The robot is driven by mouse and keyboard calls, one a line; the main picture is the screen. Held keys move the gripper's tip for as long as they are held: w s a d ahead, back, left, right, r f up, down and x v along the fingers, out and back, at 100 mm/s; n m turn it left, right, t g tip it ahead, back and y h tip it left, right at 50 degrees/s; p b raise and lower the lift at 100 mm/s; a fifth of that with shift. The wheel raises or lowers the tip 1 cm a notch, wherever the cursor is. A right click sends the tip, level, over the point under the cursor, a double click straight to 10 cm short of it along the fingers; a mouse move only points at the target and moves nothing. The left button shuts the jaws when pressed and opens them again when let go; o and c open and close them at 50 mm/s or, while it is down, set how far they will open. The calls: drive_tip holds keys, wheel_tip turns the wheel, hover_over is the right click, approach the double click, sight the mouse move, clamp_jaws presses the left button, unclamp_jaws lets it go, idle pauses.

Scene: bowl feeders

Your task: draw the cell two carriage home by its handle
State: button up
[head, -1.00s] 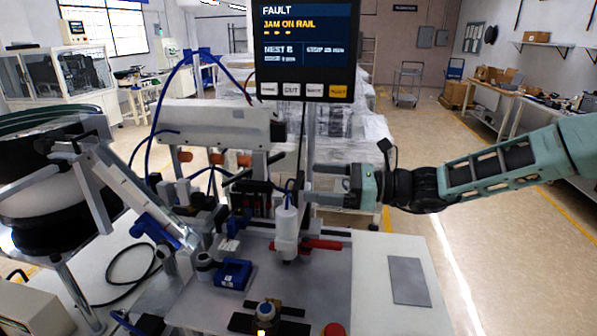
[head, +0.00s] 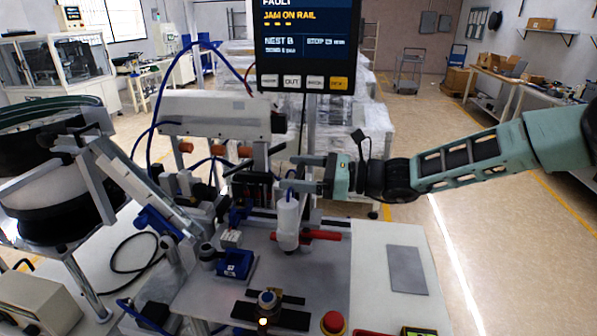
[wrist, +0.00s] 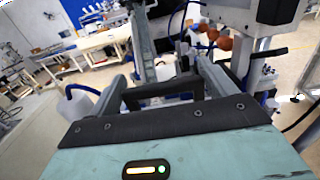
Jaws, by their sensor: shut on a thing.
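My gripper (head: 292,173) reaches in from the right, behind the upright white bottle-shaped part (head: 287,222), its fingers pointing left. It is shut on a dark bar, which I take for the carriage handle. In the wrist view a dark bar (wrist: 165,89) lies across between the two fingers of my gripper (wrist: 163,84). The dark block assembly (head: 251,188) just left of the fingertips appears to be the carriage. No cell number is readable, and the exact grip contact is partly hidden.
A screen (head: 306,40) above reads FAULT, JAM ON RAIL. A grey feeder unit (head: 215,115) stands behind, and a bowl feeder (head: 50,190) with a sloping chute is at left. A red lever (head: 320,235) and blue block (head: 235,264) sit on the plate. The right tabletop is mostly clear.

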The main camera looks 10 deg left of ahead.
drive_tip(key=d, duration=0.7)
drive_tip(key=shift+w+d, duration=0.2)
drive_tip(key=shift+w, duration=0.05)
drive_tip(key=o, duration=1)
drive_tip(key=shift+o, duration=1.3)
drive_tip(key=shift+d, duration=0.2)
drive_tip(key=w+d+b, duration=0.1)
drive_tip(key=d+b, duration=0.4)
drive_tip(key=d, duration=1.2)
drive_tip(key=shift+d, duration=0.25)
